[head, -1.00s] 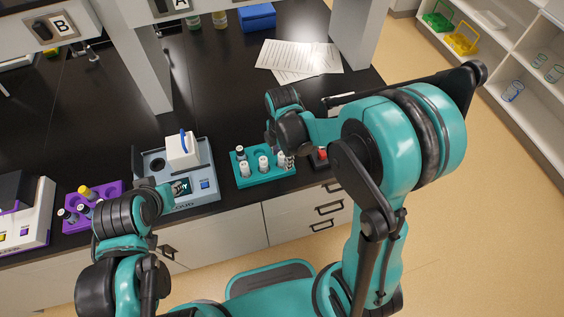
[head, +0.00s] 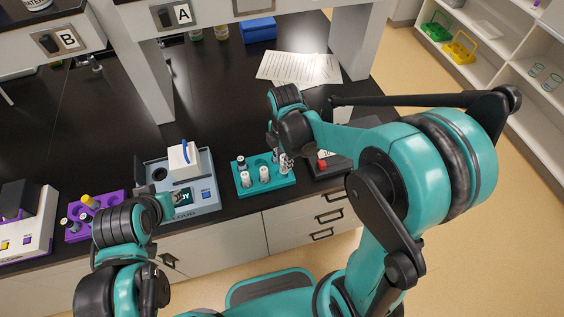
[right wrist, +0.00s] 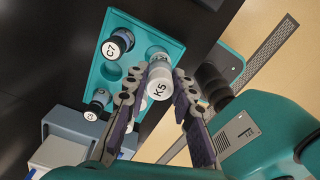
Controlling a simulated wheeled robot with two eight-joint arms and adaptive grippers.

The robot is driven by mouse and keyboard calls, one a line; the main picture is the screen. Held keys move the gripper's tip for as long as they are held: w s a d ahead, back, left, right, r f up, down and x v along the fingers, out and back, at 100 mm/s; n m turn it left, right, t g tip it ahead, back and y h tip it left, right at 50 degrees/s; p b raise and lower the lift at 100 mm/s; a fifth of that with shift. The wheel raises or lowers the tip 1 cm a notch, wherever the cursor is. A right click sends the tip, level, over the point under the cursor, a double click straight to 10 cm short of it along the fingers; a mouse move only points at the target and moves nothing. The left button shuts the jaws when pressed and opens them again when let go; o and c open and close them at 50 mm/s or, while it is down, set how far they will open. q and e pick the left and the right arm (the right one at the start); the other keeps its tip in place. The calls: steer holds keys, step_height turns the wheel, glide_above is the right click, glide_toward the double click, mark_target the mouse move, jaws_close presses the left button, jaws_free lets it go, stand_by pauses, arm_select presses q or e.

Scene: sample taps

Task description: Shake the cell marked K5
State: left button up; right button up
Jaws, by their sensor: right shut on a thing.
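The cell marked K5 (right wrist: 159,84) is a pale vial with a white labelled end, shown in the right wrist view. My right gripper (right wrist: 158,88) is shut on it, with a finger on each side. In the head view my right gripper (head: 284,160) is at the right end of the teal rack (head: 277,184). I cannot tell whether K5 is clear of its hole. The rack also holds the cell marked C7 (right wrist: 118,44) and another dark-bodied cell (right wrist: 98,100). My left gripper (head: 168,207) is by the grey instrument, its fingers not clear.
The grey instrument (head: 207,192) with a white block and small screen stands left of the rack. A purple rack (head: 83,234) with several vials is farther left. A dark tray (head: 330,171) with a red item is right of the rack. Papers (head: 298,68) lie behind.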

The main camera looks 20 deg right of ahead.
steer(key=s+d+r+p, duration=0.6)
steer(key=s+d+r, duration=0.1)
steer(key=r, duration=0.4)
steer(key=shift+s+d+r, duration=0.2)
steer(key=shift+d, duration=0.45)
